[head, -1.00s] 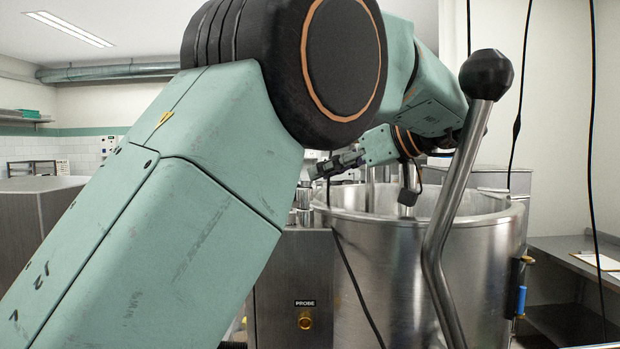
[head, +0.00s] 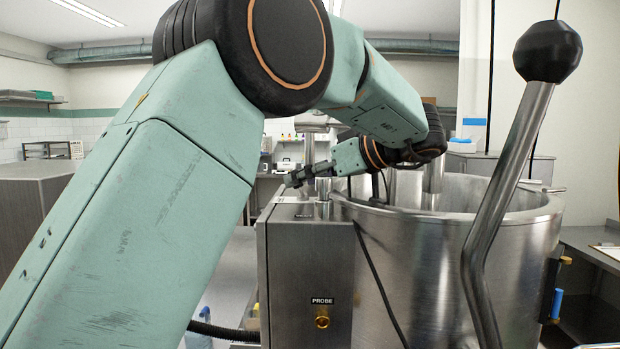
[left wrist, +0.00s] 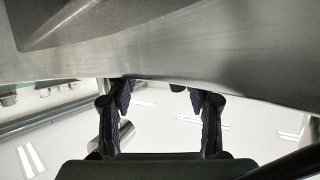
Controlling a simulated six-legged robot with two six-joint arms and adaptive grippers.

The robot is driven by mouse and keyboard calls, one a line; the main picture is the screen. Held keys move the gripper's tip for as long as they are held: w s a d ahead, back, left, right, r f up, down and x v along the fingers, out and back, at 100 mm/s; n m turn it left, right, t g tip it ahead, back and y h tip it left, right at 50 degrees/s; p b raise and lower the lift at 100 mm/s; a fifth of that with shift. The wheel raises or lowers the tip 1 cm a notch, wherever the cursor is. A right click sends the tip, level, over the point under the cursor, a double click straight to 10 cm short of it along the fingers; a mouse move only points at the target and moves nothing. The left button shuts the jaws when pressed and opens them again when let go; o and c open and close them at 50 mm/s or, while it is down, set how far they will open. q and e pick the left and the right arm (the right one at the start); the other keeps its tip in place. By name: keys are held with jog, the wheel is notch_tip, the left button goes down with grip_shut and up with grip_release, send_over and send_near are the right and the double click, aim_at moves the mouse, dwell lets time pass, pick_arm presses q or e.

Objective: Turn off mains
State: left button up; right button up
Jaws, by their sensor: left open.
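My left gripper (head: 300,177) is above the steel control box (head: 308,265), beside the kettle's rim, pointing left. In the left wrist view its two dark fingers (left wrist: 160,92) are apart, with nothing held between them. A short metal cylinder (left wrist: 125,132) shows near the left finger there. No mains switch can be made out for certain. A small dark label on the box's top edge is too small to read. The box front carries a PROBE label (head: 322,301) and a brass socket (head: 322,318). My right gripper is not in view.
A large steel kettle (head: 430,255) stands right of the box. A bent steel lever with a black knob (head: 547,52) rises in front of it. A black cable (head: 378,285) hangs down the kettle. A brushed steel surface (left wrist: 200,45) spans the wrist view's top.

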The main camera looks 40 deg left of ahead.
pick_arm(q)
jog(key=shift+o, duration=0.8)
jog(key=shift+s+d+r, duration=0.1)
jog(key=shift+d+r, duration=0.15)
jog(key=shift+d, duration=0.55)
jog(key=shift+d+r, duration=0.1)
jog(key=shift+d, duration=0.1)
jog(key=shift+c, duration=0.8)
jog(key=shift+w+a+f, duration=0.2)
jog(key=shift+w, duration=0.05)
jog(key=c, duration=0.3)
jog(key=shift+s+d, duration=0.1)
jog(key=c, duration=0.3)
jog(key=shift+a, duration=0.3)
grip_shut()
jog(key=shift+f, duration=0.1)
jog(key=shift+w+a, duration=0.1)
jog(key=shift+w, duration=0.1)
jog(key=o, duration=0.6)
grip_release()
jog(key=shift+s, duration=0.15)
